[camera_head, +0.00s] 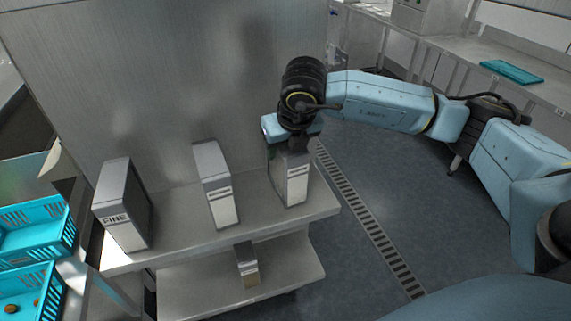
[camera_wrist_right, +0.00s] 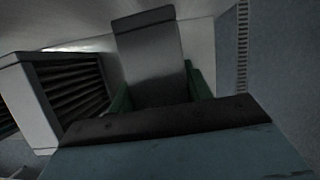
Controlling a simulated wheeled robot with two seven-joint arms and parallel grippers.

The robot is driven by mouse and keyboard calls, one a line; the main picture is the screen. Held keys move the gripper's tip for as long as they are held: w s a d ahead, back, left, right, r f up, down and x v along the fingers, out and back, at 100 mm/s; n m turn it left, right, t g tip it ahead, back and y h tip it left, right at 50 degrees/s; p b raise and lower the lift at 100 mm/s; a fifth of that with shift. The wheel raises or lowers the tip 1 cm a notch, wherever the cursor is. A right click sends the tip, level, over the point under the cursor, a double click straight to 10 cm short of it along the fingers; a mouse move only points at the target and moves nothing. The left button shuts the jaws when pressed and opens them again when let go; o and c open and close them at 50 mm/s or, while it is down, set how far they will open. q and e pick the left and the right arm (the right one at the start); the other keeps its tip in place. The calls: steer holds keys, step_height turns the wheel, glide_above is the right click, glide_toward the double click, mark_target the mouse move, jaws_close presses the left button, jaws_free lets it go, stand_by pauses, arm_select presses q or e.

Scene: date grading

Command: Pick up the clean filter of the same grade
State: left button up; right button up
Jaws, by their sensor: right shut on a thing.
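My right gripper (camera_head: 291,148) is over the upper shelf, shut on the rightmost filter (camera_head: 297,185), a grey upright cartridge with a pale label face. In the right wrist view this filter (camera_wrist_right: 150,48) sits between green finger pads. Its base is at the shelf surface; I cannot tell whether it touches. A middle filter (camera_head: 217,187) and a left filter marked FINE (camera_head: 123,207) stand on the same shelf. Another filter (camera_head: 247,266) is on the lower shelf. Labels other than FINE are too small to read. My left gripper is not in view.
The upper steel shelf (camera_head: 184,243) stands against a metal panel (camera_head: 180,80). Turquoise crates (camera_head: 35,232) are at the left. A pleated filter (camera_wrist_right: 75,88) stands close on the left in the right wrist view. Open floor with a drain grate (camera_head: 368,222) lies to the right.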

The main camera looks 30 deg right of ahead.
steer(key=shift+c, duration=0.9)
steer(key=shift+r, duration=0.1)
